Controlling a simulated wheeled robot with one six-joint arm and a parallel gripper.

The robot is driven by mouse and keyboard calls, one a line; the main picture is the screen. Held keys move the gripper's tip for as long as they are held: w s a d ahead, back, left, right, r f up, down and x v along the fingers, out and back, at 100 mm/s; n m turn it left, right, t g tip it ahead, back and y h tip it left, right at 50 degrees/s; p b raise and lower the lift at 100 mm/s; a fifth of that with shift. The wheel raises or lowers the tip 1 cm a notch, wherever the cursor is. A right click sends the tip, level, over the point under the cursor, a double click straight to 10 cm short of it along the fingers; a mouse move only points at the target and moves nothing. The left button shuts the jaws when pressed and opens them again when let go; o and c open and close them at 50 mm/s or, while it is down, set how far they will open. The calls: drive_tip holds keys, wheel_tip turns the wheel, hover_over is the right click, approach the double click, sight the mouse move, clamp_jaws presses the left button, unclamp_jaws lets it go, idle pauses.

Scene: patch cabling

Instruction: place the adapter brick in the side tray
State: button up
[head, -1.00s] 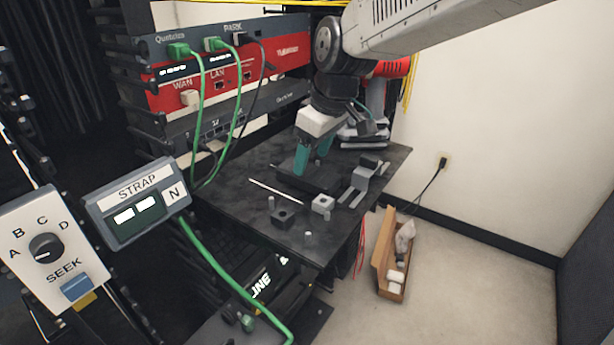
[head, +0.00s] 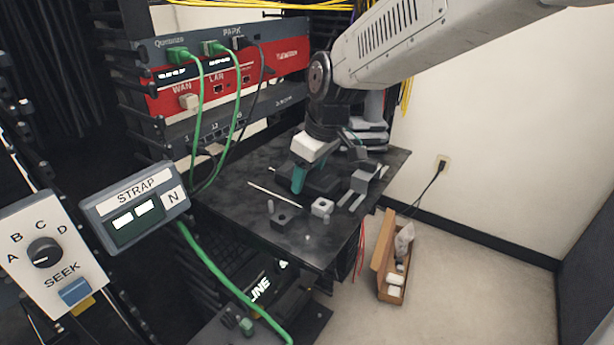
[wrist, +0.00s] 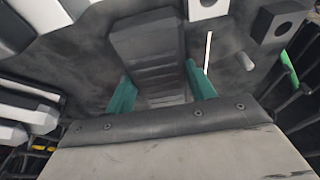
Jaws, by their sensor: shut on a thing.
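My gripper (head: 298,180) has teal fingers and is low over the dark worktable. In the wrist view, the fingers (wrist: 161,90) sit on either side of a dark ribbed block, which looks like the adapter brick (wrist: 152,45), and are shut on it. In the head view the brick (head: 323,183) is a dark shape beside the fingers, partly hidden by them. I cannot tell whether it still touches the table. No part of the scene is clearly marked as the side tray.
The dark tabletop (head: 230,200) holds a thin white rod (head: 272,193), a dark block with a hole (head: 283,220), a pale block (head: 322,207), small pegs and a grey bracket (head: 362,180). Green cables hang from the rack at left. An open cardboard box (head: 381,255) stands on the floor.

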sight(309, 175)
drive_tip(key=shift+r, duration=0.4)
drive_tip(key=v, duration=0.3)
drive_tip(key=shift+w+a, duration=0.1)
drive_tip(key=shift+a, duration=0.15)
drive_tip(key=s+d, duration=0.1)
drive_tip(key=s, duration=0.4)
drive_tip(key=s+d+r, duration=0.1)
drive_tip(key=s, duration=0.4)
drive_tip(key=s+d, duration=0.1)
drive_tip(key=s, duration=0.4)
drive_tip(key=shift+s+d+r, duration=0.1)
drive_tip(key=shift+d+r, duration=0.05)
drive_tip(key=shift+d, duration=0.25)
